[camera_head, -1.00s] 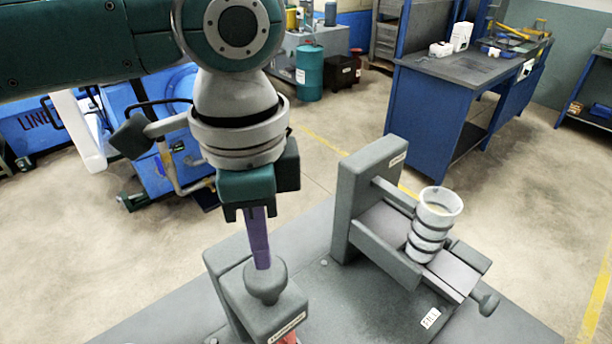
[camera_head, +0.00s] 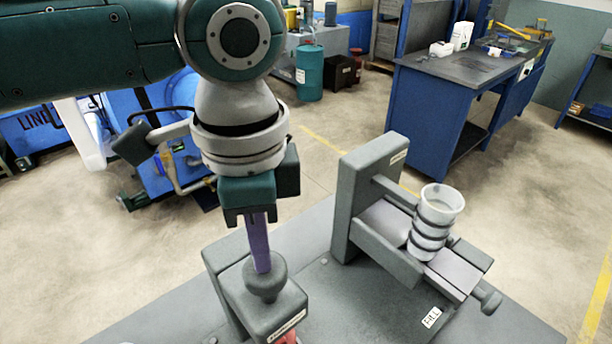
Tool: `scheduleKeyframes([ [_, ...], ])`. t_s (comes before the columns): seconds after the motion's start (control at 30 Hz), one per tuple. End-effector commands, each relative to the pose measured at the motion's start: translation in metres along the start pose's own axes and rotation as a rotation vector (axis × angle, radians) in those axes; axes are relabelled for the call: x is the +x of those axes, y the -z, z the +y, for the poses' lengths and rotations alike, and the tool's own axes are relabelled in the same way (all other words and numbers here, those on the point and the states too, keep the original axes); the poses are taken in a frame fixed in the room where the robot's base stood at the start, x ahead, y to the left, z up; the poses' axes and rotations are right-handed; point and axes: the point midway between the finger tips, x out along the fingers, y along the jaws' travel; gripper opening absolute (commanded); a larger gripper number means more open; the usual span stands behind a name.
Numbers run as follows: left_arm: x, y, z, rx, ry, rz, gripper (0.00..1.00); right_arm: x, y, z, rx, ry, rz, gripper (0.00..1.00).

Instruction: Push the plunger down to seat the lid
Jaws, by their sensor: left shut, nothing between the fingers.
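The plunger (camera_head: 265,283) is a grey round knob on top of a grey block-shaped press housing (camera_head: 264,308) at the bottom centre. My left gripper (camera_head: 262,268) points straight down with its purple fingers shut and empty. Its fingertips are at the top of the plunger knob and appear to touch it. A small red part (camera_head: 290,338) shows under the front of the housing, cut off by the picture's lower edge. I cannot make out the lid; the space under the housing is mostly hidden. My right gripper is not in view.
A grey fixture (camera_head: 366,200) with rails stands to the right, holding a white cup-like cylinder with dark rings (camera_head: 438,210). A label reading "FILL" (camera_head: 431,317) lies on the grey bench top (camera_head: 370,310). A blue workbench (camera_head: 440,105) stands farther back.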

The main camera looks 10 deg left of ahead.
Motion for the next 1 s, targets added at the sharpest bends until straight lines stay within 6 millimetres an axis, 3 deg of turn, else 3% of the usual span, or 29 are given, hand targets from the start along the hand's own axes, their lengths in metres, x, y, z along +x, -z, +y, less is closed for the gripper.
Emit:
scheduleKeyframes([
  [1.0,0.032,0.000,0.001,0.000,-0.002,0.000,0.00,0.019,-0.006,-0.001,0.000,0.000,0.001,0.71],
])
